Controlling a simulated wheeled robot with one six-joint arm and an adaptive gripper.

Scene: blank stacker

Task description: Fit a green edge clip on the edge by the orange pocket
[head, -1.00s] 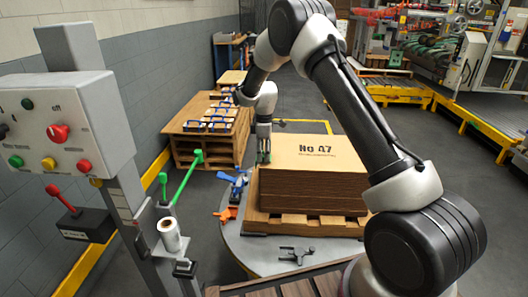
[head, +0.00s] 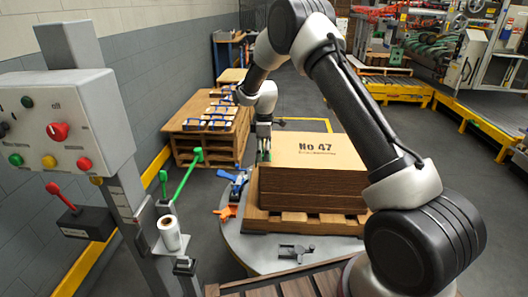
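My gripper (head: 264,152) points down at the far left corner of the cardboard stack (head: 312,188). A small bit of green (head: 266,157) shows at its fingertips, likely a green edge clip. It is too small to tell whether the fingers are closed on it or whether it touches the stack's edge. The stack is brown, marked No 47, and sits on a wooden pallet (head: 300,224). An orange piece (head: 226,212), possibly the orange pocket, is on the round grey table left of the stack, nearer the camera than my gripper.
A blue piece (head: 238,181) is on the round table (head: 240,243) beside the stack's left side. A dark grey piece (head: 296,251) lies in front. A control post (head: 60,125) and green lever (head: 188,176) stand at left.

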